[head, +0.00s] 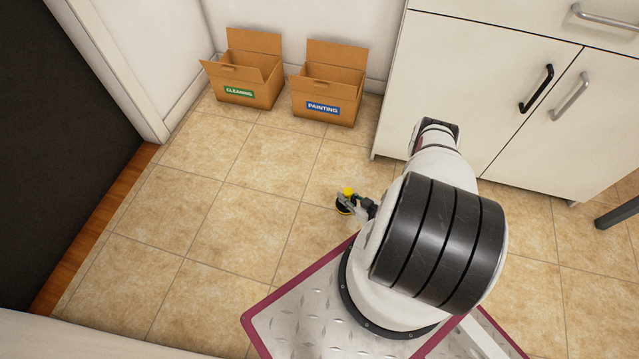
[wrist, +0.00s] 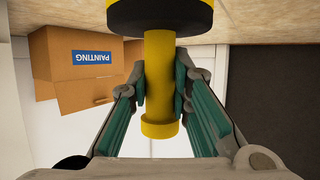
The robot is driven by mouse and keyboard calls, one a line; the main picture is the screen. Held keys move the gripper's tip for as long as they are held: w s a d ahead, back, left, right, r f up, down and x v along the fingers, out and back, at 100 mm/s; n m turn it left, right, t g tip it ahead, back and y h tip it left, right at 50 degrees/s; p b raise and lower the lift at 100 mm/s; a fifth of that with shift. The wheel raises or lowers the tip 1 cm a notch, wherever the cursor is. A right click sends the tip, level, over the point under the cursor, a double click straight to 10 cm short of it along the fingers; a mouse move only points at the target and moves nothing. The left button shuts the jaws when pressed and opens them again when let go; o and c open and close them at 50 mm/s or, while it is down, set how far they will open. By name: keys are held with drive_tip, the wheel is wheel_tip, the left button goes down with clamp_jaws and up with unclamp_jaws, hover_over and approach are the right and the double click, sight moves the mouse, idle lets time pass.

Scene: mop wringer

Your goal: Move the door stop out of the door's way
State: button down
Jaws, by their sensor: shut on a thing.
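The door stop (wrist: 159,75) is a yellow post on a black and yellow base. In the wrist view the post stands between the two fingers of my gripper (wrist: 160,92), which is shut on it. The base is at the top of that view, close to the tiled floor; I cannot tell whether it touches. In the head view the door stop (head: 347,192) is small, on or just above the tiles left of my arm, with my gripper (head: 356,204) at its right side. My arm hides part of the floor there. No door leaf can be made out for certain.
Two open cardboard boxes, CLEANING (head: 245,85) and PAINTING (head: 327,90), stand against the back wall. A white cabinet (head: 470,75) is at the back right. A dark area (head: 55,130) with a wooden strip (head: 95,225) lies at the left. The left tiles are clear.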

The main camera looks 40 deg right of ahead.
drive_tip(key=shift+s+d+h, duration=0.2)
drive_tip(key=shift+d+h, duration=0.05)
drive_tip(key=shift+h, duration=0.05)
drive_tip(key=shift+w+d, duration=0.1)
drive_tip(key=shift+w, duration=0.1)
drive_tip(key=shift+w+d+r+b+x, duration=0.15)
drive_tip(key=shift+b+x, duration=1.1)
drive_tip(key=shift+x, duration=1.4)
drive_tip(key=shift+d+r+b+x, duration=0.25)
drive_tip(key=shift+b+x, duration=0.95)
drive_tip(key=shift+x, duration=1.45)
drive_tip(key=shift+w+d+r+b+x, duration=0.15)
drive_tip(key=shift+b+x, duration=1.1)
drive_tip(key=shift+x, duration=1.45)
drive_tip(key=shift+f, duration=0.1)
drive_tip(key=c, duration=1.5)
unclamp_jaws()
drive_tip(key=shift+s, duration=0.1)
drive_tip(key=shift+o, duration=0.2)
